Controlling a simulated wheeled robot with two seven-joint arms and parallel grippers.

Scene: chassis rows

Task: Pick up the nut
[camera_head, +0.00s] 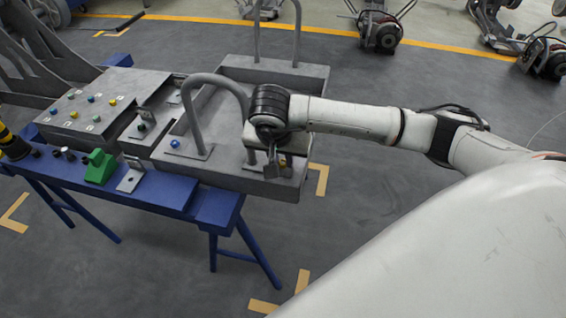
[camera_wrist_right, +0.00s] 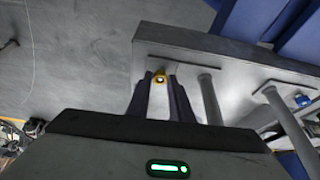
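A small yellow nut (camera_wrist_right: 159,78) with a bright centre shows between the fingertips of my right gripper (camera_wrist_right: 161,82) in the wrist view. The fingers stand on either side of it, with a gap between them. In the head view my right gripper (camera_head: 276,168) is over the near right corner of the grey tray (camera_head: 230,176), and a bit of yellow, the nut (camera_head: 283,163), shows beside its fingers. Whether the fingers touch the nut cannot be told.
Curved grey handles (camera_head: 222,79) rise from the tray close to my right gripper. A blue nut (camera_head: 175,144) sits left of it.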

